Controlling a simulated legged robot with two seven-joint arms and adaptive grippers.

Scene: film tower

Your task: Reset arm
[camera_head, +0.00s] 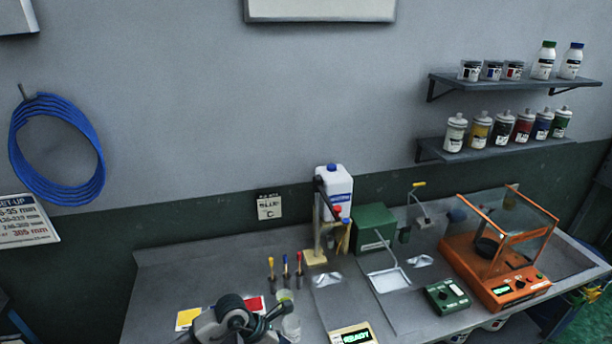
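A grey and black arm end, which I take to be my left gripper (262,318), comes in at the bottom edge, left of the middle. It is over the front left of the grey workbench (160,275), in front of the yellow and red cards. It partly hides a clear cup (291,325) beside it. I see nothing held in it, but its fingers are not clear enough to tell open from shut. My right gripper is not in view.
On the bench stand brushes (285,268), a white bottle (335,190) by a wooden stand, a green box (374,228), a green device (446,295), a READY display (352,335) and an orange glass-covered balance (495,260). Shelves (500,84) hold bottles. Bare bench lies at back left.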

